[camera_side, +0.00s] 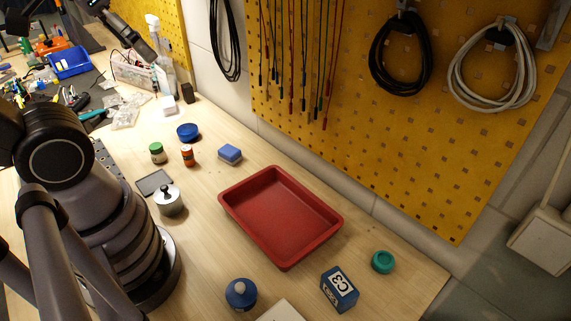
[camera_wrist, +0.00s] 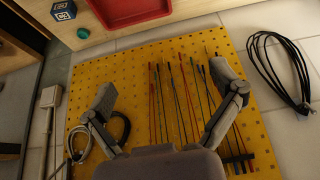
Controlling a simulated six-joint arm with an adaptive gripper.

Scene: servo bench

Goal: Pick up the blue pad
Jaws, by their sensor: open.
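The blue pad (camera_side: 230,153) is a small blue block with a paler lower edge. It lies on the wooden bench in the side view, just beyond the far left corner of the red tray. It is not in the wrist view. My gripper (camera_wrist: 162,80) is open and empty in the wrist view, its two fingers spread wide in front of the yellow pegboard. It is away from the pad and touches nothing that I can see. I cannot make out the gripper in the side view, where only my arm links show at the left.
The red tray (camera_side: 283,252) is empty. Near the pad are a blue bowl (camera_side: 187,132), an orange jar (camera_side: 187,155), a green-lidded jar (camera_side: 157,152) and a metal pot (camera_side: 169,201). A blue box (camera_side: 339,289), blue bottle (camera_side: 241,294) and teal ring (camera_side: 383,262) stand nearer. The pegboard (camera_side: 350,130) rises behind.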

